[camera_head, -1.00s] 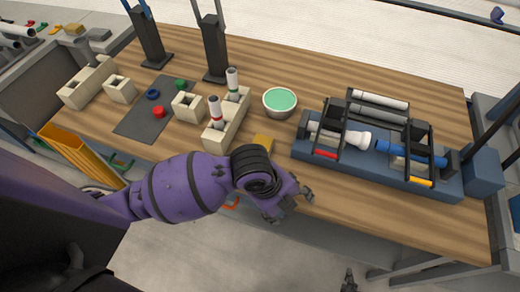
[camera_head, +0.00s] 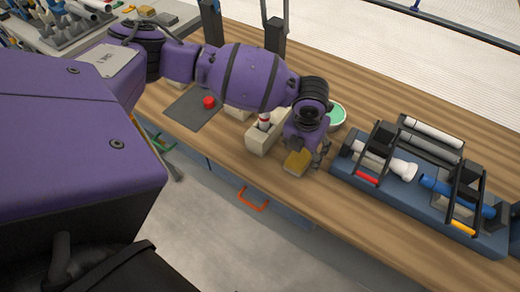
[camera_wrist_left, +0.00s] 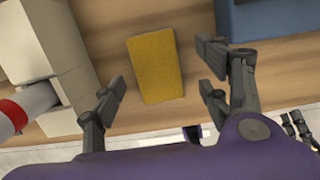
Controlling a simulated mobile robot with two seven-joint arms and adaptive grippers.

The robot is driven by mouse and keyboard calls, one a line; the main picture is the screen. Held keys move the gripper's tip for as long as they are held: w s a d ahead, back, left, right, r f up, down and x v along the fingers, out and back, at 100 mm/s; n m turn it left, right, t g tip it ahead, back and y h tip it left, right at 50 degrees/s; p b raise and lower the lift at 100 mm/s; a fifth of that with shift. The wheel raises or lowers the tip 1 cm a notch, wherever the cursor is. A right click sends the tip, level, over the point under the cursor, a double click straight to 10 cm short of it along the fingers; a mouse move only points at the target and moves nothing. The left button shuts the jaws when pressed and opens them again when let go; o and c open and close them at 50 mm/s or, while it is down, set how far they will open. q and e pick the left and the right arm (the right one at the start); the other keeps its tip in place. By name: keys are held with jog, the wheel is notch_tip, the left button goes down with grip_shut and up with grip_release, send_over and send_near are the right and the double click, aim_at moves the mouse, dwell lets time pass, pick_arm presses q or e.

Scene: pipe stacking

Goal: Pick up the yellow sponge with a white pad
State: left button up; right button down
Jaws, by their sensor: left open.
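The yellow sponge (camera_head: 297,161) lies on the wooden table near its front edge, between a beige block and the blue tool rack. In the left wrist view the sponge (camera_wrist_left: 156,66) shows its plain yellow top; I cannot make out a white pad. My left gripper (camera_head: 309,152) is just above and behind the sponge, pointing down. In the left wrist view its two open fingers (camera_wrist_left: 164,80) stand at either side of the sponge, with gaps and nothing held. A dark finger-like part (camera_wrist_left: 297,127) at the lower right may be my right gripper; its state is unclear.
The beige block (camera_head: 259,143) with a red-banded white pipe (camera_head: 264,121) stands close left of the sponge. The blue rack (camera_head: 400,190) with several pipes is to the right. A green bowl (camera_head: 337,115) stands behind my gripper. Table in front of the rack is clear.

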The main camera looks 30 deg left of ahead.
aim_at(301, 156)
pick_arm(q)
jog(key=shift+w+a+f, duration=0.1)
jog(key=shift+w+f, duration=0.05)
jog(key=shift+f, duration=0.85)
jog(key=shift+w+a+f, duration=0.1)
jog(key=shift+f, duration=0.85)
jog(key=shift+r, duration=0.1)
jog(key=c, duration=1.1)
notch_tip(301, 156, up, 10)
jog(key=shift+c, duration=0.2)
jog(key=o, duration=0.5)
jog(key=shift+c, duration=0.2)
jog(key=c, duration=0.4)
